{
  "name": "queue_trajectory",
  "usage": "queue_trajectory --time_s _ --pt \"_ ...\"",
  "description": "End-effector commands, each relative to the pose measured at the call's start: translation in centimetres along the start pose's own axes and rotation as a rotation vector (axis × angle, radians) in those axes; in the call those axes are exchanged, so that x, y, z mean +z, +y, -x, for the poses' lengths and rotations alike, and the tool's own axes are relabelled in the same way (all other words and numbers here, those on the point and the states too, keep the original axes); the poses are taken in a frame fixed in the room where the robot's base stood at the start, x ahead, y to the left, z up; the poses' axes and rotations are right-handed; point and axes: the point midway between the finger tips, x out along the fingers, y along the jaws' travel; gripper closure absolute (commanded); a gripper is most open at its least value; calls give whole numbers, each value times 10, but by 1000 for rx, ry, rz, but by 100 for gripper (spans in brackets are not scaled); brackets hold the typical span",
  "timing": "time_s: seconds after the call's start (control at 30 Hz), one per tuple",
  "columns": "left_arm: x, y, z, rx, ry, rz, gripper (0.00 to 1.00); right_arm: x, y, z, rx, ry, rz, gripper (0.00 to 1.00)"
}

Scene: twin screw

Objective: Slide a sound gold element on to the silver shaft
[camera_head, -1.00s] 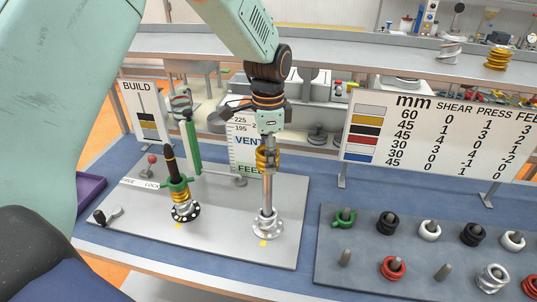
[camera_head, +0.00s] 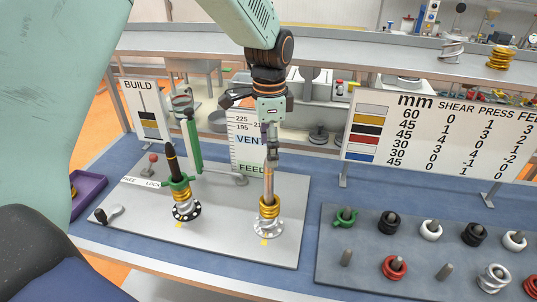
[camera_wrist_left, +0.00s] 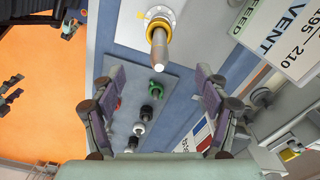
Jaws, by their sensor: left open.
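The silver shaft (camera_head: 268,187) stands upright on the grey plate's right flange. A gold element (camera_head: 269,207) is around its lower end, down at the flange. In the left wrist view the shaft (camera_wrist_left: 159,50) points toward the camera, with the gold element (camera_wrist_left: 158,24) around its base. My left gripper (camera_head: 271,156) points down at the top of the shaft, above the gold element. Its fingers (camera_wrist_left: 160,92) are spread and empty in the left wrist view.
A black-tipped shaft (camera_head: 171,158) with gold and green pieces stands at left, beside a green post (camera_head: 194,145). A pegged tray (camera_head: 335,265) with several coloured elements lies at right. A gold element (camera_head: 500,58) and a silver one (camera_head: 452,50) stand on the back shelf.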

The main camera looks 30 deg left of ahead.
Motion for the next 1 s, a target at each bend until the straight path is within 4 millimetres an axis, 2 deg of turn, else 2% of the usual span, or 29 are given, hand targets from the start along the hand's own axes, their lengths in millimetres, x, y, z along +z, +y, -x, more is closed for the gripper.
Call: queue_trajectory --time_s 0.03,0.2,0.4,0.6,1.0 --pt "-1 -1 13 -5 3 0 25 0 0 0 0 0 0 30" --pt "-1 -1 49 -4 2 0 25 0 0 0 0 0 0 30" --pt "-1 -1 79 -3 1 0 25 0 0 0 0 0 0 30" --pt "-1 0 92 -1 0 0 25 0 0 0 0 0 0 30" --pt "-1 0 92 0 -1 0 25 0 0 0 0 0 0 30"
